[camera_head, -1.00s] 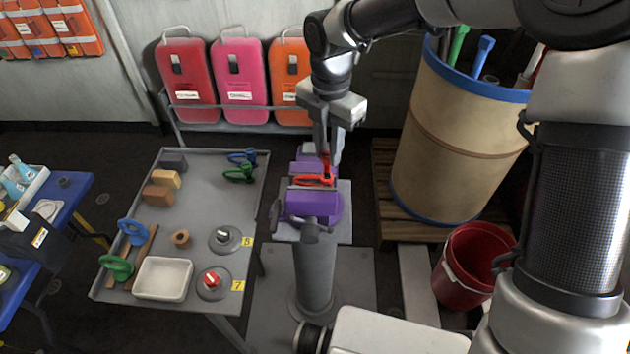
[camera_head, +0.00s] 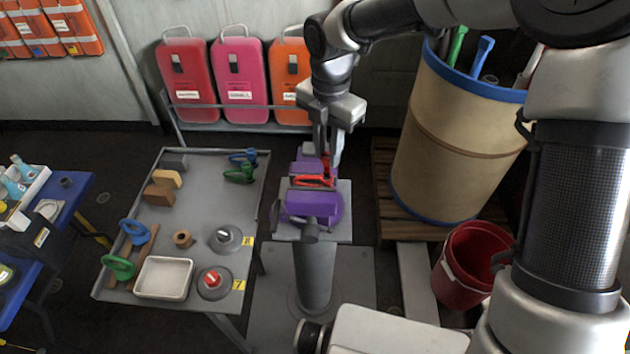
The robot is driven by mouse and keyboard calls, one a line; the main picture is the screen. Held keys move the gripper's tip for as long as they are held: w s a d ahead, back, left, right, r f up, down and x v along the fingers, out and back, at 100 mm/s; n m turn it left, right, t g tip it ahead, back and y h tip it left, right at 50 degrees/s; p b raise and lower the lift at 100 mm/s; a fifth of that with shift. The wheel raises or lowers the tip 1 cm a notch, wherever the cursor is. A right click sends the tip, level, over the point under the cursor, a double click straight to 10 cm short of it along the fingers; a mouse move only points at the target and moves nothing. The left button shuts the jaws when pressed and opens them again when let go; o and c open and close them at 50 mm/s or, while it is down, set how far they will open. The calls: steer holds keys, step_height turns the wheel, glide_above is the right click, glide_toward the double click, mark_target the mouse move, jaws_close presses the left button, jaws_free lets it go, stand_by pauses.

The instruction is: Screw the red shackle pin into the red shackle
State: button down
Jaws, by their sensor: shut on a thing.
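The red shackle (camera_head: 308,181) lies between the purple jaws of a vise (camera_head: 316,206) on a grey pedestal. My gripper (camera_head: 328,160) points down just above the shackle's right end. It is shut on the red shackle pin (camera_head: 328,166), of which a small red part shows between the fingers. The pin's lower end meets or overlaps the shackle in this view; I cannot tell whether it is in the shackle's hole.
A grey table (camera_head: 212,190) left of the vise bears green and blue shackles, blocks, a white tray (camera_head: 163,278) and two round stands. A tan barrel (camera_head: 455,135) and a red bucket (camera_head: 468,262) stand to the right. Coloured cases (camera_head: 240,80) hang behind.

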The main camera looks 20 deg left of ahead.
mark_target(327, 175)
steer(key=shift+f+b, duration=0.4)
steer(key=shift+f, duration=1.2)
stand_by(2.1)
steer(key=shift+f+p, duration=0.35)
steer(key=shift+f, duration=0.3)
stand_by(2.5)
steer(key=m+b, duration=0.1)
steer(key=m, duration=0.4)
steer(key=shift+f+b, duration=0.2)
steer(key=shift+b, duration=0.1)
steer(key=m, duration=0.4)
steer(key=shift+r+m+b, duration=0.15)
steer(key=shift+m+b, duration=0.25)
